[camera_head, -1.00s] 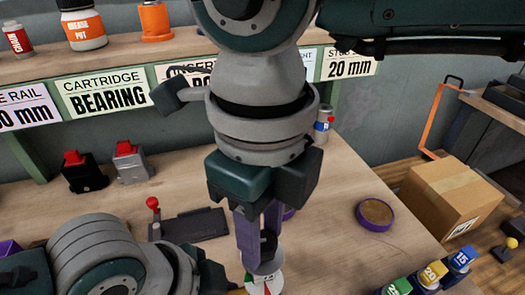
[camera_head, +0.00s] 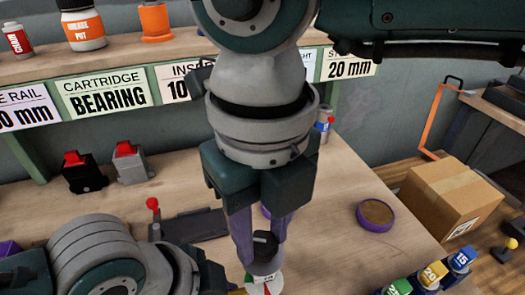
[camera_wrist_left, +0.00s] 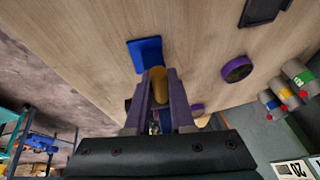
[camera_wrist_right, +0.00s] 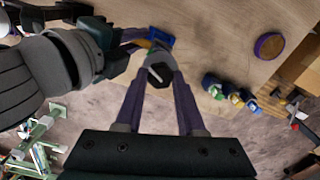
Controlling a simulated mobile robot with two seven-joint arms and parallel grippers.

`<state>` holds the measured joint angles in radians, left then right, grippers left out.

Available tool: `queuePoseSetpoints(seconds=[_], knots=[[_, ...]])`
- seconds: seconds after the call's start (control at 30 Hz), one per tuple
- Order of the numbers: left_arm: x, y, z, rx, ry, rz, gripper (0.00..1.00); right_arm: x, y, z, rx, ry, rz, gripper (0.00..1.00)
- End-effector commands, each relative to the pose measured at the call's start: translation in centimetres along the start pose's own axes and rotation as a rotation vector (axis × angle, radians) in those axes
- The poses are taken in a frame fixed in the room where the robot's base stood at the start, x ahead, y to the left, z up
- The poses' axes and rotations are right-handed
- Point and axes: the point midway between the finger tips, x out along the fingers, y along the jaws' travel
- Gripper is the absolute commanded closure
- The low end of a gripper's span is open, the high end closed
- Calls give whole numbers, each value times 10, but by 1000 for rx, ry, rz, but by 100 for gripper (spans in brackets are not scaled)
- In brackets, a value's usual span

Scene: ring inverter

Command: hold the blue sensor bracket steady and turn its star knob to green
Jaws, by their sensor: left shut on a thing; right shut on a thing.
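My right gripper (camera_head: 262,240) points down with its purple fingers shut on the dark star knob (camera_head: 264,248). The knob also shows between the fingertips in the right wrist view (camera_wrist_right: 158,76). Under it is a white dial (camera_head: 277,282) with red and a bit of green, cut by the frame's lower edge; the pointer's exact reading is unclear. The blue sensor bracket (camera_wrist_left: 145,54) shows in the left wrist view and, partly covered, in the right wrist view (camera_wrist_right: 161,36). My left gripper (camera_wrist_left: 158,80) is shut on the bracket's yellow cylindrical part (camera_wrist_left: 159,90).
A purple round dish (camera_head: 375,215) and small labelled blocks (camera_head: 432,273) stand on the bench to the right. A black holder with a red-topped lever (camera_head: 153,205) lies left of my right arm. A cardboard box (camera_head: 452,198) stands beyond the bench. Bare bench lies between them.

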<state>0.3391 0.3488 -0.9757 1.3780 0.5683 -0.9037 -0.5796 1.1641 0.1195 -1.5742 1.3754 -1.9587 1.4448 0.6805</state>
Motion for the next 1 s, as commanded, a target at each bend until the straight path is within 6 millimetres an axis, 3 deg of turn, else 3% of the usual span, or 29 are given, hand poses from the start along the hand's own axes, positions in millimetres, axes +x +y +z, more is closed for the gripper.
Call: queuePoseSetpoints(seconds=[0.17, 0.2, 0.47, 0.77, 0.87, 1.0], knots=[[0, 0, 0, -1, -1, 1, 100, 0, 0, 0, 1, -1, -1, 100], [0, 0, 0, -1, -1, 1, 100, 0, 0, 0, 0, -1, -1, 61], [0, 0, 0, 0, 0, 1, 100, 0, 0, 0, -1, -1, 0, 31], [0, 0, 0, 0, 0, 0, 100, -3, 0, 0, -1, -1, -1, 31], [0, 0, 0, 0, 0, 0, 100, -13, 0, 1, -1, -3, -1, 31], [0, 0, 0, 0, 0, 0, 100, -42, 0, 1, -3, -5, -1, 31]])
